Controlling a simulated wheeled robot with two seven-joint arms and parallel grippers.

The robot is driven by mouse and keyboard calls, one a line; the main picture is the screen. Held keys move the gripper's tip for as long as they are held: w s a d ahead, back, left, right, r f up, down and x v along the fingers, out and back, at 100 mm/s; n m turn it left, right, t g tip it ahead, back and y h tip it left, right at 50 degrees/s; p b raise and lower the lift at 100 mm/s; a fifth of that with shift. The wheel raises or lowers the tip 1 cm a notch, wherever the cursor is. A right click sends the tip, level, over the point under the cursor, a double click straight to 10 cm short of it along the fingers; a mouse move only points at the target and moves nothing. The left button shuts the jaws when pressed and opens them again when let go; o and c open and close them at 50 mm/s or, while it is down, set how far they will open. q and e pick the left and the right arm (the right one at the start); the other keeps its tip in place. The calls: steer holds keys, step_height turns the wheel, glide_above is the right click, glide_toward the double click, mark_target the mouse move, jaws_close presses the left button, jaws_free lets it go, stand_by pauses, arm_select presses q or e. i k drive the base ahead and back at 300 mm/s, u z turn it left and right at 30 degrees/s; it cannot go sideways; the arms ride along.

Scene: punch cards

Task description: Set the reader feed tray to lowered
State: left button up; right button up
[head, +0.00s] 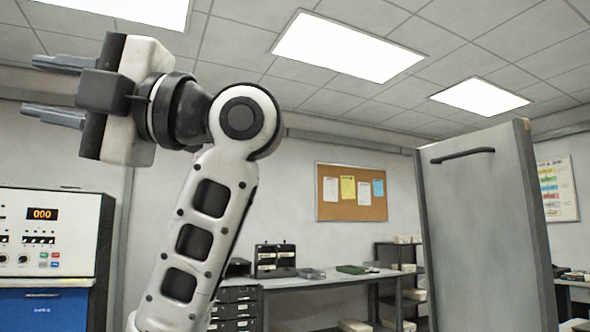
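A tall grey panel (482,225) with thicker side edges stands nearly upright at the right. A black bar handle (462,155) is fixed near its top edge. It may be the reader feed tray in a raised position, but its lower end is out of frame, so I cannot tell what it joins. My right gripper (42,88) is high at the upper left, pointing left. Its two fingers are wide apart with nothing between them, far from the panel. My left gripper is not in view.
A console (50,238) with a lit display, knobs and a blue lower front stands at the left. A grey workbench (325,281) with black boxes and small items is at the back, below a cork board (351,192). Shelving stands behind the panel.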

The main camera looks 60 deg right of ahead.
mark_target(488, 267)
steer(key=z, duration=1.4)
steer(key=i, duration=1.6)
steer(key=z, duration=2.3)
